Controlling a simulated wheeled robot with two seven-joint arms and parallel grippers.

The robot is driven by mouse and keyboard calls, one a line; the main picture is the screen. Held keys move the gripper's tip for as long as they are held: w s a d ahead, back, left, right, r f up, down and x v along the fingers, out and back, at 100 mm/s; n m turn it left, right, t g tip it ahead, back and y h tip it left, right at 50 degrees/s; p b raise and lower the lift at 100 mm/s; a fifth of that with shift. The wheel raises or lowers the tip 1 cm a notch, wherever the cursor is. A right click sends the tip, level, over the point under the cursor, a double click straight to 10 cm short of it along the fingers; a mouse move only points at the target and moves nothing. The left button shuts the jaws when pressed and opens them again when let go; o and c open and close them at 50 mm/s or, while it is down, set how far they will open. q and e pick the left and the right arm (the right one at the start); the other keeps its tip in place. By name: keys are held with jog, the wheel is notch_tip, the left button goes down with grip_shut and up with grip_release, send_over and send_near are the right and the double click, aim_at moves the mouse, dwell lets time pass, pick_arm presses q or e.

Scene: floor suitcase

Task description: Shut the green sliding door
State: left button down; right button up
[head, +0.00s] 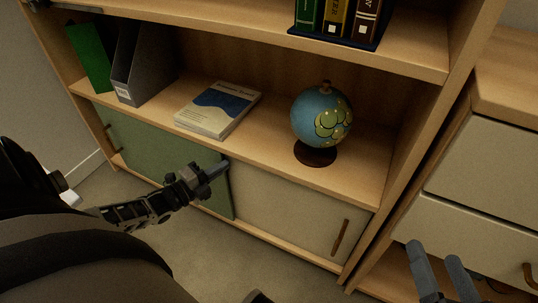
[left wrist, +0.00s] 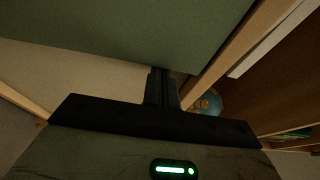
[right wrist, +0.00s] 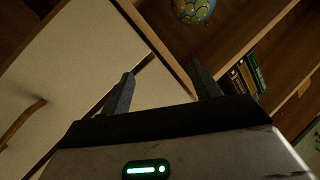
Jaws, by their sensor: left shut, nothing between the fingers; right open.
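The green sliding door (head: 150,151) covers the left part of the low cabinet compartment. Its dark handle (head: 112,140) is near its left edge. The door also fills the top of the left wrist view (left wrist: 140,25). My left gripper (head: 222,168) is shut and empty, with its tips at the door's right edge, near the top; I cannot tell whether they touch it. My left forearm and hand hide part of the door's lower face. My right gripper (head: 433,251) is open and empty, low at the right, in front of the drawer unit.
A cream door (head: 290,210) with a bar handle (head: 340,238) covers the right part of the compartment. A drawer unit (head: 480,165) stands at right.

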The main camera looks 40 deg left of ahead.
aim_at(202, 155)
pick_arm(q)
jog(key=a, duration=0.1)
jog(key=a+b, duration=0.1)
jog(key=a, duration=0.1)
jog(key=s+a, duration=0.1)
jog(key=shift+a+f, duration=0.2)
jog(key=shift+a, duration=0.15)
jog(key=shift+s+a+b, duration=0.15)
jog(key=shift+a+b, duration=0.4)
jog(key=shift+a, duration=0.65)
jog(key=shift+a+r, duration=0.15)
jog(key=shift+a, duration=0.4)
pick_arm(e)
jog(key=r, duration=0.1)
jog(key=w+r+t, duration=0.1)
jog(key=r+n+t, duration=0.1)
jog(key=shift+w+d+r+y, duration=0.2)
jog(key=shift+d+y, duration=0.1)
jog(key=shift+y, duration=0.1)
pick_arm(q)
jog(key=shift+d, duration=0.1)
